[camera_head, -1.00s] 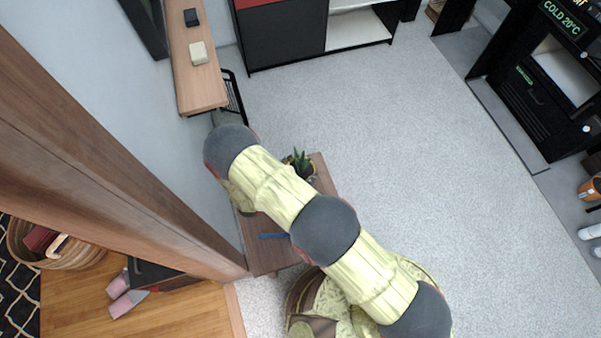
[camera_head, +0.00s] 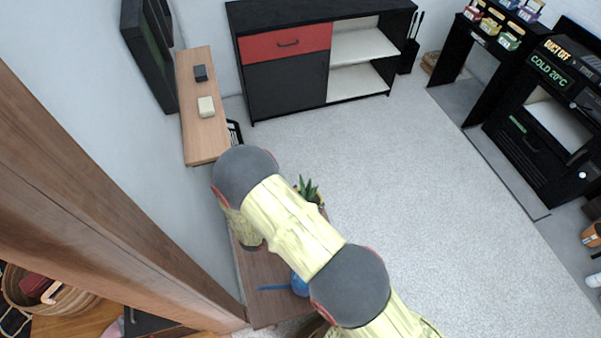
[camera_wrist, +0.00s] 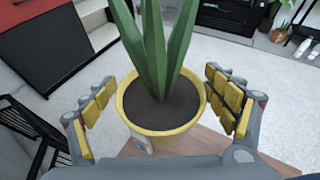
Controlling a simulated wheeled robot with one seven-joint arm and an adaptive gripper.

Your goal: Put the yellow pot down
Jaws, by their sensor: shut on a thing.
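The yellow pot (camera_wrist: 160,124) holds dark soil and a green spiky plant (camera_wrist: 155,50). In the wrist view it sits between the two padded fingers of my gripper (camera_wrist: 162,105), which is shut on it. In the head view only the plant (camera_head: 309,190) and a bit of the pot show past my arm. A brown wooden table (camera_head: 262,270) lies below my arm, and its surface also shows under the pot in the wrist view (camera_wrist: 205,142). I cannot tell whether the pot touches the table.
On the table are a blue stick-like item (camera_head: 273,288) and a blue round item (camera_head: 299,284) beside my arm. A wooden wall shelf (camera_head: 203,130) holds two small blocks. A black cabinet with a red drawer (camera_head: 285,43) stands behind.

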